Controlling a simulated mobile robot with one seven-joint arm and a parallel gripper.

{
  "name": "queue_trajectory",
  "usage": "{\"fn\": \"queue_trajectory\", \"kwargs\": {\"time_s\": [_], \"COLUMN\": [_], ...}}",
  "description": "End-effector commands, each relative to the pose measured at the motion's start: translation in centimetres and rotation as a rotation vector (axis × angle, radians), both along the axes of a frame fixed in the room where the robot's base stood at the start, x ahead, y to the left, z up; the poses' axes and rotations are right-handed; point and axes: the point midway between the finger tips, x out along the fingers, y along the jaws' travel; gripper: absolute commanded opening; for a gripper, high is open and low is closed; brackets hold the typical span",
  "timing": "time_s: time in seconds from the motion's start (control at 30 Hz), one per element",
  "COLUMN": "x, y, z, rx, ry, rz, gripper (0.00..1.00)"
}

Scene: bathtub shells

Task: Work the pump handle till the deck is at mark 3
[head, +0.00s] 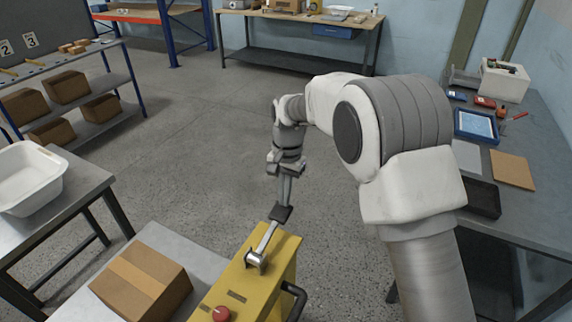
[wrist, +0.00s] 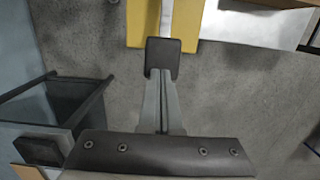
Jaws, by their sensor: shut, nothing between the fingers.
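The pump handle is a metal lever with a black grip (head: 281,213). It slopes up from a pivot on top of the yellow pump housing (head: 284,258). My gripper (head: 286,203) is shut and empty, its fingertips right at the black grip. In the wrist view my gripper's fingertips (wrist: 161,78) meet the near edge of the black grip (wrist: 163,50); contact is not certain. The deck (head: 188,243) is a grey plate left of the housing, bearing a cardboard box (head: 145,283). No mark scale beside the deck is readable.
A red button (head: 221,314) and a black side handle (head: 295,298) are on the housing. A table with a white tub (head: 32,178) stands left. A shelf (head: 70,112) with boxes and number cards 2 and 3 is behind. A workbench (head: 545,140) stands right. The middle floor is clear.

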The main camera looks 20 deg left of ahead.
Motion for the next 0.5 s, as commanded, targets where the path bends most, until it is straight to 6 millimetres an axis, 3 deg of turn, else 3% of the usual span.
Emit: {"fn": "queue_trajectory", "kwargs": {"time_s": [0.2,0.5], "x": [0.6,0.9], "y": [0.0,0.0], "z": [5.7,10.6], "rx": [0.005,0.007], "ry": [-0.006,-0.005], "rz": [-0.001,0.000], "gripper": [0.00,0.00]}}
